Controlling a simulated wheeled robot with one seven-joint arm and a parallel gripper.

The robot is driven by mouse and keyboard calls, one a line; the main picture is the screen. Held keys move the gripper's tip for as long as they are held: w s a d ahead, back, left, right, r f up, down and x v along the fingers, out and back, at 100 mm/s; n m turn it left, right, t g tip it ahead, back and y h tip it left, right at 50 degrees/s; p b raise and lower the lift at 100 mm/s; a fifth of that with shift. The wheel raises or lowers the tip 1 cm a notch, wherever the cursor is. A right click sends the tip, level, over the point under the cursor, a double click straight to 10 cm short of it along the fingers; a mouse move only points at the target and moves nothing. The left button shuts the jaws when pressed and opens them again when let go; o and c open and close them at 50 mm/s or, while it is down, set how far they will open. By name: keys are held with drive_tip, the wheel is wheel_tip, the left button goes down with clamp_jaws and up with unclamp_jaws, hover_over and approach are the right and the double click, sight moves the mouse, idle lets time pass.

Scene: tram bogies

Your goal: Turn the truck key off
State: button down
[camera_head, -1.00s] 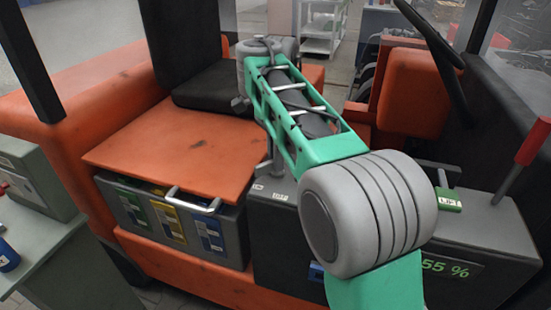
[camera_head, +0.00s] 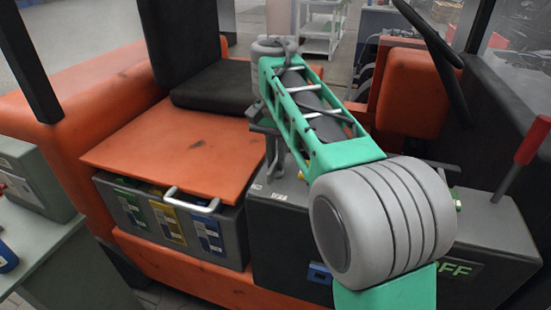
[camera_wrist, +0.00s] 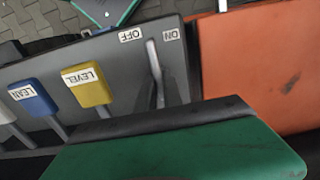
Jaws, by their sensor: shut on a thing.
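The truck's dark console (camera_head: 282,232) stands beside the orange seat base. In the wrist view, a thin silver key (camera_wrist: 154,62) stands out of the console between the OFF label (camera_wrist: 132,34) and the ON label (camera_wrist: 170,34). My gripper (camera_head: 272,163) is over this part of the console and is shut on the key; its dark fingers (camera_wrist: 159,94) cover the key's lower part in the wrist view. In the head view the key is hidden at my gripper. The display (camera_head: 461,271) on the console's side shows green letters ending in "FF", partly hidden by my arm.
A yellow LEVEL lever (camera_wrist: 87,84) and a blue LEAN lever (camera_wrist: 34,98) stand close to the key. An orange lid (camera_head: 180,145) is over battery boxes. The steering wheel (camera_head: 432,35) and a red-handled lever (camera_head: 532,140) are on the right.

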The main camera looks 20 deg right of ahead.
sight(276, 158)
idle(0.4)
drive_tip(key=c, duration=1.5)
unclamp_jaws()
wheel_tip(276, 158, up, 8)
drive_tip(key=p, duration=0.7)
drive_tip(key=shift+p, duration=0.35)
drive_tip(key=shift+f, duration=0.15)
